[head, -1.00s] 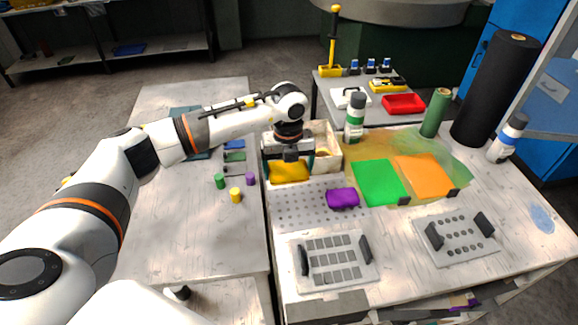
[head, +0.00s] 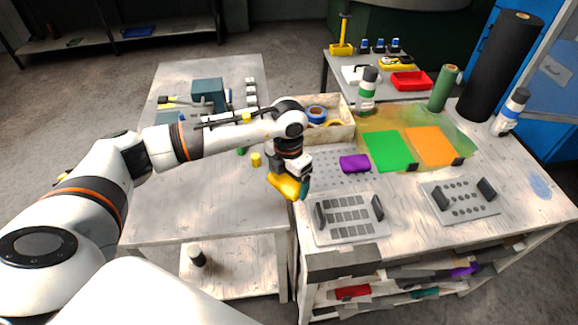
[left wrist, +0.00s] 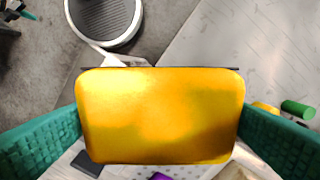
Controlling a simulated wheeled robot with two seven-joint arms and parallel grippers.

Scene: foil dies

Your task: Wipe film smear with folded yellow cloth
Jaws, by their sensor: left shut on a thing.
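My left gripper (head: 290,184) is shut on the folded yellow cloth (head: 284,186) and holds it over the left edge of the right-hand table, near the gap between the two tables. In the left wrist view the cloth (left wrist: 160,115) spans the space between two green fingers. A pale blue smear (head: 540,186) lies on the bare white tabletop at the far right, well apart from the cloth. My right gripper is not in view.
A purple folded cloth (head: 354,163) lies on the perforated plate. Two grey die plates (head: 347,230) (head: 432,194) with black handles stand between cloth and smear. Green (head: 388,150) and orange (head: 431,146) sheets lie behind. A wooden box (head: 340,132) and bottles (head: 367,88) (head: 511,110) stand upright.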

